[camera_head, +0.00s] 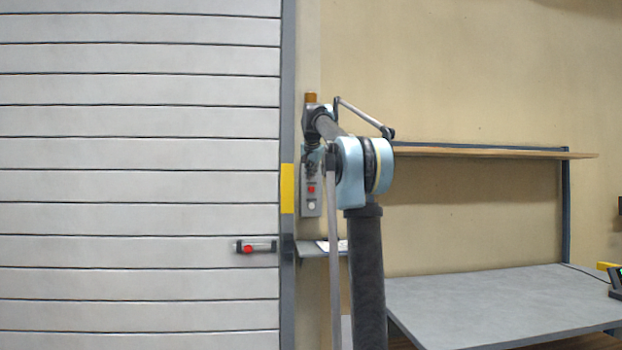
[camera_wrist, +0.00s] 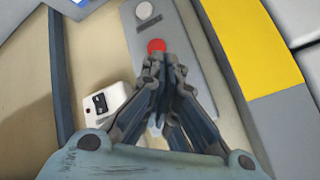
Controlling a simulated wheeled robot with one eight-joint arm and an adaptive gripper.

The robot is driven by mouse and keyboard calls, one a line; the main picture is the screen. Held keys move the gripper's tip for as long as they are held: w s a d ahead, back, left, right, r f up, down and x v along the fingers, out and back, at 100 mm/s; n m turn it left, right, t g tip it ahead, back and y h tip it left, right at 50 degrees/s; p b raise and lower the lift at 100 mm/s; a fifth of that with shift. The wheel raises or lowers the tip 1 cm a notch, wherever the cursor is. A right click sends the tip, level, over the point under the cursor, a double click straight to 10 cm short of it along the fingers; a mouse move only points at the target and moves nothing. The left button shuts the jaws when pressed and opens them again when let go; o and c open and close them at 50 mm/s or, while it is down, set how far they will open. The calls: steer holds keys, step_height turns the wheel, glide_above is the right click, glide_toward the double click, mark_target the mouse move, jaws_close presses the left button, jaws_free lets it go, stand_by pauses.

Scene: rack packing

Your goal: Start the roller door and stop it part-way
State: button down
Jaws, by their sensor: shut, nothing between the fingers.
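The roller door (camera_head: 140,155) fills the left of the head view with grey slats; its bottom edge is out of view. A grey control box (camera_head: 307,208) is on the wall just right of the door frame. It has a red button (camera_head: 311,189) and a white button (camera_head: 312,205) below it. The wrist view shows the red button (camera_wrist: 156,45) and the white button (camera_wrist: 144,10) beyond it. My gripper (camera_wrist: 163,64) is shut and empty, its tips over the box beside the red button; contact cannot be told. It hides the rest of the box face.
A yellow strip (camera_head: 287,188) marks the door frame. A dark fitting with a red spot (camera_head: 255,247) is on the door. A small shelf (camera_head: 310,250) sits below the box. A white device (camera_wrist: 100,106) is near the fingers. A grey workbench (camera_head: 480,295) stands right.

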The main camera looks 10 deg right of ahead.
steer(key=shift+w, duration=0.65)
